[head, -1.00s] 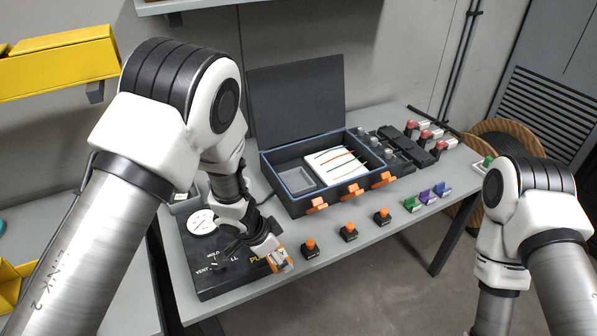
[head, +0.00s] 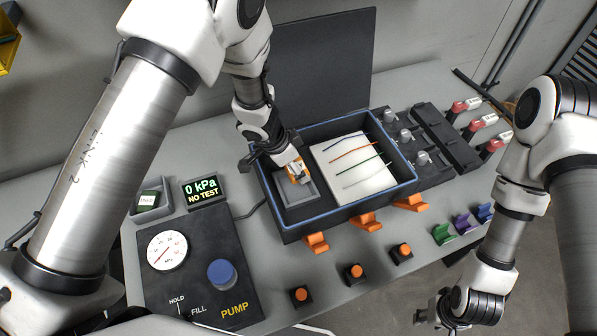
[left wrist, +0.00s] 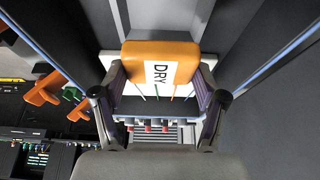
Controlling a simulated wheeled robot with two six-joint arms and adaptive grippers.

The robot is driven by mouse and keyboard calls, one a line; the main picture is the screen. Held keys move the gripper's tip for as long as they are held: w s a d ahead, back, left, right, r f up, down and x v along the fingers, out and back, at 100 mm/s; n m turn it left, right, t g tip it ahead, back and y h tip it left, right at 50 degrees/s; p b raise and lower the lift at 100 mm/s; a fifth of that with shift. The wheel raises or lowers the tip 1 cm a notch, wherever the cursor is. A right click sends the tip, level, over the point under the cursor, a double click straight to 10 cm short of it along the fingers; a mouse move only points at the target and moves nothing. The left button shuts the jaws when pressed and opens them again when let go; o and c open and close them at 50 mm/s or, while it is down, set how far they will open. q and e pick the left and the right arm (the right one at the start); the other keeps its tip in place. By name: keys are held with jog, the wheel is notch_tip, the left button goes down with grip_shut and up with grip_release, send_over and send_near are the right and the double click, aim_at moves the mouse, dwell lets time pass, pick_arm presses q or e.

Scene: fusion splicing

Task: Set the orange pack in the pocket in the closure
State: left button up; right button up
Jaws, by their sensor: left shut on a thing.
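The orange pack (head: 297,174), labelled DRY in the left wrist view (left wrist: 150,52), is held by my left gripper (head: 291,163). In the left wrist view the fingers of this gripper (left wrist: 158,84) are shut on its two sides. The pack is over the grey square pocket (head: 298,199) at the left end of the dark, blue-rimmed closure (head: 338,219). The gripper hides part of the pocket, and I cannot tell whether the pack touches its floor. My right gripper (head: 440,309) is low at the right, away from the closure; its finger opening is unclear.
A white splice tray (head: 355,180) with coloured fibres lies in the closure beside the pocket. The raised lid (head: 325,70) stands behind. Orange latches (head: 364,222) stick out in front. A pump panel (head: 200,265) and display (head: 202,190) are at the left.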

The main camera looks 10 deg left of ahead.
aim_at(297, 186)
pick_arm(q)
notch_tip(297, 186, down, 7)
jog(key=shift+w+d+r, duration=0.1)
jog(key=shift+r, duration=0.1)
jog(key=shift+w+f, duration=0.1)
jog(key=shift+f, duration=0.2)
jog(key=shift+s+r, duration=0.2)
jog(key=shift+c, duration=0.5)
jog(key=shift+f+b, duration=0.25)
jog(key=shift+b, duration=0.05)
jog(key=o, duration=1.2)
jog(key=shift+w, duration=0.15)
jog(key=shift+o, duration=0.2)
jog(key=shift+r, duration=0.15)
jog(key=p+v, duration=0.1)
jog(key=v, duration=1.1)
jog(key=shift+r, duration=0.15)
